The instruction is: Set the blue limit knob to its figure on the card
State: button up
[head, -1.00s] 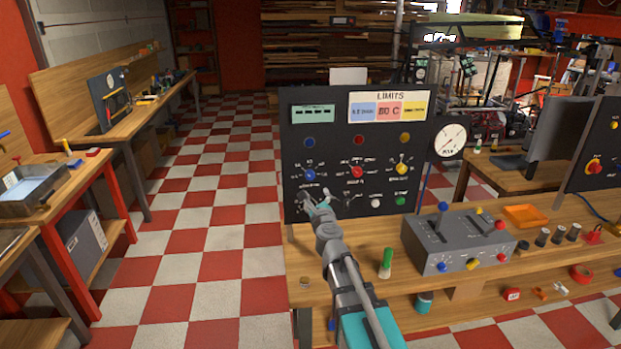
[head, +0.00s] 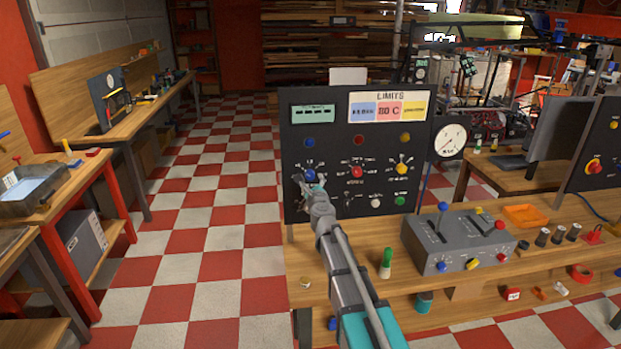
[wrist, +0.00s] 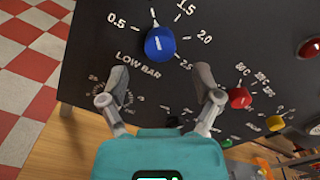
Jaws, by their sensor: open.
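The blue limit knob (wrist: 160,43) sits on the black panel in the wrist view, with a white mark on its face. Around it are ticks and the figures 0.5, 1.5, 2.0 and 2.5, and the words LOW BAR. In the head view the blue knob (head: 311,175) is partly covered by my gripper (head: 312,181). In the wrist view my gripper (wrist: 160,73) is open and empty, its fingertips just below the knob, one to each side, not touching it. The LIMITS card (head: 388,94) has a blue field (head: 362,112) whose figure is too small to read.
A red knob (head: 358,171) and a yellow knob (head: 401,169) are to the right on the same panel (head: 335,140). A round gauge (head: 451,138) is beside the panel. A grey control box (head: 458,240) and a green-topped object (head: 386,262) stand on the bench.

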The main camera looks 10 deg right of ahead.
aim_at(310, 177)
jog(key=shift+w+a, duration=0.1)
jog(key=shift+w, duration=2.2)
grip_shut()
jog(key=shift+n, duration=0.3)
jog(key=n, duration=0.9)
jog(key=shift+n, duration=0.3)
